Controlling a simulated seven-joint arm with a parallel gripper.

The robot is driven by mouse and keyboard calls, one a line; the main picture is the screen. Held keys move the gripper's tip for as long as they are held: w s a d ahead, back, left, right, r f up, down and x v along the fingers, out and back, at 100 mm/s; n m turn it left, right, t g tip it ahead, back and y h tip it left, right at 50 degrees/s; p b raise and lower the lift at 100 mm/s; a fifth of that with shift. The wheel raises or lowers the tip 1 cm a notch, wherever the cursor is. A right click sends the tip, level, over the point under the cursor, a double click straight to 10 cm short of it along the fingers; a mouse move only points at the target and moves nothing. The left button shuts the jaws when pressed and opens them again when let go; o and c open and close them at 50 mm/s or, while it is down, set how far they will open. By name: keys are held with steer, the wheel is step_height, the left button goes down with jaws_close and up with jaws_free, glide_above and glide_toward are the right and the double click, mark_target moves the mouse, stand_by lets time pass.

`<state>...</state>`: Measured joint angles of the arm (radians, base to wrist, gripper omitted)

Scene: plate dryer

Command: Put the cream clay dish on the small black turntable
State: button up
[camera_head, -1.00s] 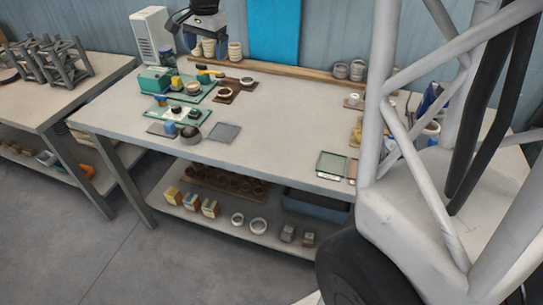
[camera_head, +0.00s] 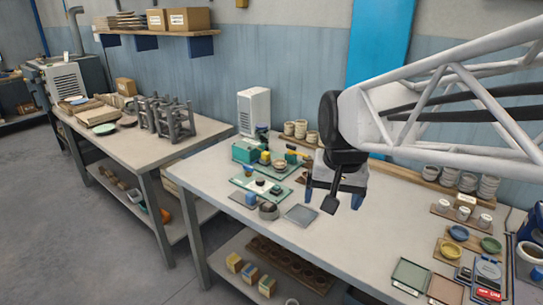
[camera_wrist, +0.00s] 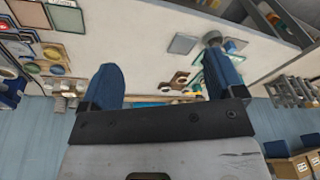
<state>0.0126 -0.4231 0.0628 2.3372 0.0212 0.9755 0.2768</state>
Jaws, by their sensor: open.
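My gripper (camera_head: 333,197) hangs open and empty above the middle of the workbench, with blue fingers pointing down. In the wrist view its two blue fingers (camera_wrist: 164,82) are wide apart with nothing held between them. A small cream dish (camera_head: 280,163) sits on the rear green board, left of my gripper; it looks like the clay dish but is tiny here. Small dark round pieces are on the front green board, one of them a black disc (camera_head: 276,190) that may be the turntable; I cannot tell surely. My gripper partly hides the area right of these boards.
Stacked cream pots (camera_head: 300,129) stand at the back. Bowls and trays (camera_head: 458,233) crowd the right end. The bench middle is largely clear.

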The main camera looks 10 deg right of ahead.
steer(key=s+f+n, duration=0.3)
steer(key=s+f, duration=0.2)
steer(key=s, duration=0.7)
steer(key=shift+w+d, duration=0.1)
stand_by(0.5)
